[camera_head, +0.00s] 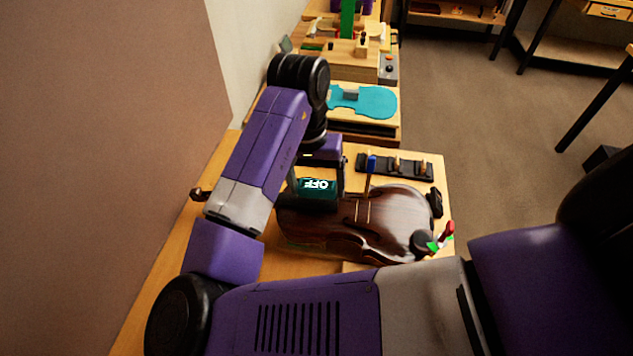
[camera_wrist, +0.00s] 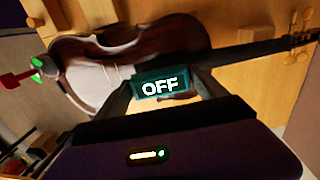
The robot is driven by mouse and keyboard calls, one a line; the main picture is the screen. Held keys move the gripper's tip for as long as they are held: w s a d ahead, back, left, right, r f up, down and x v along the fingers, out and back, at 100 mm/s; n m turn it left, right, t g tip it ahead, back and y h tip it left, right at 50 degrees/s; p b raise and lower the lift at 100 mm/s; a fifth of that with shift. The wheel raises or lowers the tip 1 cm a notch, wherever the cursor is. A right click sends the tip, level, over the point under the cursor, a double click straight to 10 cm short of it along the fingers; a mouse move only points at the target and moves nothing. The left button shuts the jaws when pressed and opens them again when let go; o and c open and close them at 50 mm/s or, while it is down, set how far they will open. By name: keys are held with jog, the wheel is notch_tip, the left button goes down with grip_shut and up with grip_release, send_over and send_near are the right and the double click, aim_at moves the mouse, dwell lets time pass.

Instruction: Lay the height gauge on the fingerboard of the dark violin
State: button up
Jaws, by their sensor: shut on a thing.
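The dark violin (camera_head: 395,218) lies on the bench with its body toward the right. It also shows in the wrist view (camera_wrist: 110,65), its dark fingerboard and neck (camera_wrist: 255,50) running right. The height gauge (camera_head: 320,186) is a small teal block with a display reading OFF. My gripper (camera_wrist: 163,90) is shut on the height gauge (camera_wrist: 160,85), a finger at each side. In the head view the gauge appears over the upper body of the violin, near the fingerboard. My arm and gripper hide most of the fingerboard there. I cannot tell whether the gauge touches the violin.
A black rack (camera_head: 418,177) with several tools stands behind the violin. A red and green clamp (camera_head: 442,240) sits at the violin's right end. A blue violin-shaped plate (camera_head: 372,102) lies on the farther bench. Bare wood (camera_head: 438,172) shows at the bench's right.

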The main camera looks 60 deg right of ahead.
aim_at(316, 185)
jog(key=shift+f+b, duration=0.7)
jog(key=shift+f, duration=0.4)
jog(key=o, duration=1.3)
jog(key=shift+w+a+r, duration=0.1)
jog(key=shift+w+r, duration=0.1)
jog(key=shift+r, duration=1.8)
jog(key=shift+w+a+r, duration=0.1)
jog(key=shift+w+r, duration=0.1)
jog(key=shift+r, duration=1.75)
jog(key=shift+s, duration=0.1)
